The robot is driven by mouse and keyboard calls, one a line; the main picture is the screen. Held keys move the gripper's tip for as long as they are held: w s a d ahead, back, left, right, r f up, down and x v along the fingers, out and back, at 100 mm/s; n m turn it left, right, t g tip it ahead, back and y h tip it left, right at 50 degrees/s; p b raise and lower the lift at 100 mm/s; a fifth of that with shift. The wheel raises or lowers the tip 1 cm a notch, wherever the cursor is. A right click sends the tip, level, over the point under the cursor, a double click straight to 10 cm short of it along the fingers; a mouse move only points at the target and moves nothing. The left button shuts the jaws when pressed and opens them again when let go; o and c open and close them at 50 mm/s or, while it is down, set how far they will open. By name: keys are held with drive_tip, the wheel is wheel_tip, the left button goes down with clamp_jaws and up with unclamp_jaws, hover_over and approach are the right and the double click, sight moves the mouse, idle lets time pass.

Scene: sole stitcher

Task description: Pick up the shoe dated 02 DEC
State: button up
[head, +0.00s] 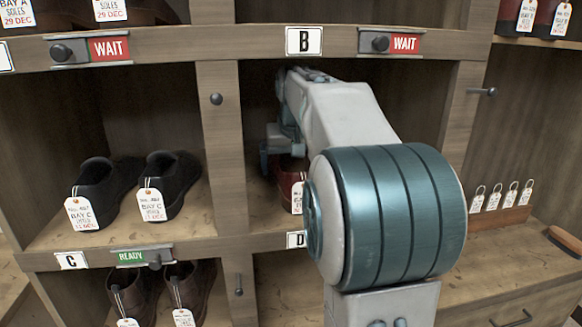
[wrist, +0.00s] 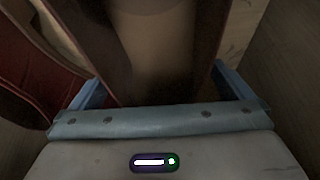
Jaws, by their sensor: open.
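My gripper (wrist: 155,80) is open, its blue fingers on either side of a dark brown-red shoe (wrist: 95,45) in the wrist view. I look into that shoe's opening. I cannot tell whether the fingers touch it. A redder shoe (wrist: 40,60) lies beside it at the left. In the head view, my arm reaches into the middle bay, and a red shoe (head: 290,178) shows there, partly hidden by the arm. A white tag (head: 297,197) hangs at it, but its date is hidden. No readable 02 DEC tag shows in either view.
Wooden posts and shelf edges frame the bays. Two black shoes (head: 170,183) tagged BAY C stand in the left bay. A D plate (head: 296,240) sits under the middle bay. A bench (head: 510,262) with hanging tags (head: 495,197) is at the right.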

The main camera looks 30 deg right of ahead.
drive_tip(key=shift+w+d, duration=0.2)
drive_tip(key=shift+w, duration=0.35)
drive_tip(key=shift+w+f, duration=0.1)
drive_tip(key=shift+f, duration=0.45)
drive_tip(key=c, duration=1.1)
drive_tip(key=shift+r, duration=0.3)
